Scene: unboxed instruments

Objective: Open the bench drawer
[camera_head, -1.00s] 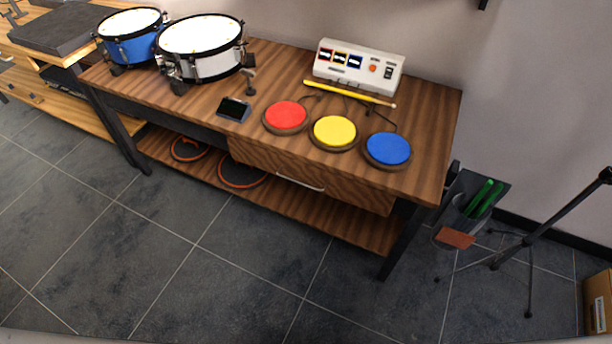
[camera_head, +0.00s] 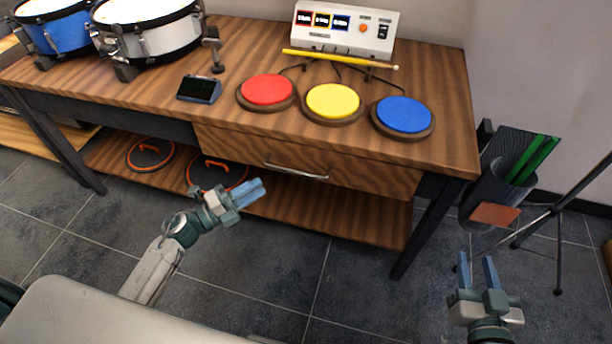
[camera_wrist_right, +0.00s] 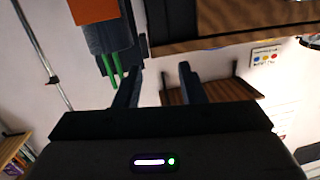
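The bench drawer (camera_head: 352,174) is a wooden front under the bench top with a curved silver handle (camera_head: 296,172). It looks shut, its front about level with the bench's front. My left gripper (camera_head: 250,193) is in front of the bench, below and to the left of the handle in the picture, apart from it; its blue fingers look close together, but I cannot tell if there is a gap. My right gripper (camera_head: 477,270) is right of the bench's front leg, open and empty; its two spread fingers also show in the right wrist view (camera_wrist_right: 158,88).
The wooden bench (camera_head: 455,140) carries drums, a small dark screen (camera_head: 199,89), red, yellow and blue pads and a control box (camera_head: 345,28). A holder with green sticks (camera_head: 500,185) hangs at its right end. A tripod stand (camera_head: 560,208) is at the right. Floor in front is clear.

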